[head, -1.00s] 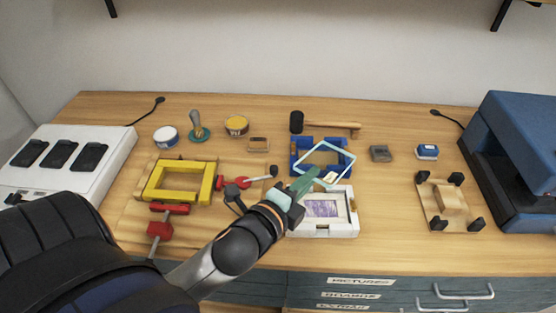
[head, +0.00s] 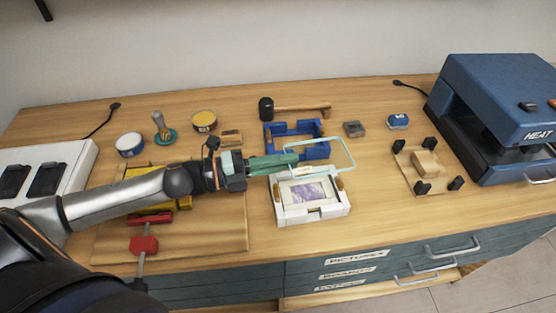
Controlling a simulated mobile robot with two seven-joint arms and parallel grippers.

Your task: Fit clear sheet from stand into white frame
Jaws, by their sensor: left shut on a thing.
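The clear sheet (head: 345,148) shows as a pale teal outline, held in my left gripper (head: 296,160). My left gripper reaches in from the left and is shut on the sheet near the sheet's left part. The sheet is above the bench, between the blue stand (head: 285,131) and the white frame (head: 312,213). The white frame lies on the bench just below the gripper, with a purple picture (head: 308,193) inside it. The gripper and sheet cover part of the blue stand. My right gripper is not in view.
A mallet (head: 300,108) lies behind the stand. A wooden block fixture (head: 428,165) with black posts and a blue heat press (head: 490,115) stand at right. Tins and a yellow frame clamp are at left, partly behind my arm. The front right bench is clear.

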